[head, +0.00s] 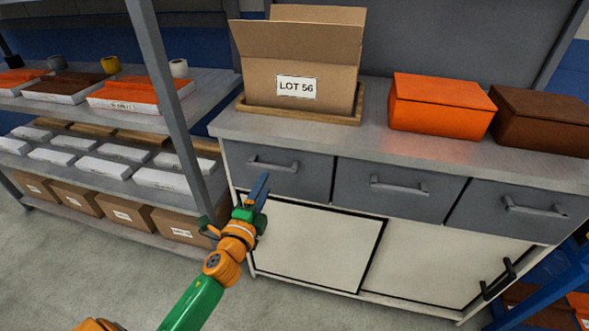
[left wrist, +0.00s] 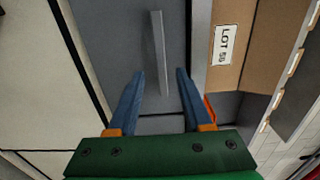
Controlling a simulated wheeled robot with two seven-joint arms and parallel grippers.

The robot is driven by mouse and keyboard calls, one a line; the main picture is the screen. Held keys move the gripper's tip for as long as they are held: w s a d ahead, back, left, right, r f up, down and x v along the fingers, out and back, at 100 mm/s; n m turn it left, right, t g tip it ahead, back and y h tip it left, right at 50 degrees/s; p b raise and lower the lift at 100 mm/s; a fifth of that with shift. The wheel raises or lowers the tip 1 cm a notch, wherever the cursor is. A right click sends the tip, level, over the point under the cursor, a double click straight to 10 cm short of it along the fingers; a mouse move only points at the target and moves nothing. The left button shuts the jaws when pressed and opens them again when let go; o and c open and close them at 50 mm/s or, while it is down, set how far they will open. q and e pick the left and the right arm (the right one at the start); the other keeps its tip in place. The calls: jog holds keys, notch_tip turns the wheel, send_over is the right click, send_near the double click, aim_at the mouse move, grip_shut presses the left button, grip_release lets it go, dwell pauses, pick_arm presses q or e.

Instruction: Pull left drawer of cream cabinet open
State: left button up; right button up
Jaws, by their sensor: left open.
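The cream cabinet (head: 315,245) has a row of grey drawers under its top. Its left drawer (head: 310,181) is shut, with a grey bar handle (head: 272,164). My left gripper (head: 262,188) is in front of and just below this drawer's handle in the head view, open and empty. In the left wrist view the handle (left wrist: 158,50) appears between the two spread blue fingers (left wrist: 160,72) of the left gripper, running roughly along them. I see no contact, and the remaining gap in depth is hard to tell. My right gripper is not in view.
A cardboard box marked LOT 56 (head: 300,65) stands in a tray on the cabinet top, with orange (head: 440,110) and brown (head: 545,120) boxes to its right. A shelf rack (head: 165,85) stands close at left. Grey floor lies in front.

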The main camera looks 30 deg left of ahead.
aim_at(270, 171)
pick_arm(q)
jog(key=x, duration=0.5)
jog(key=shift+a, duration=0.25)
grip_shut()
dwell(1.1)
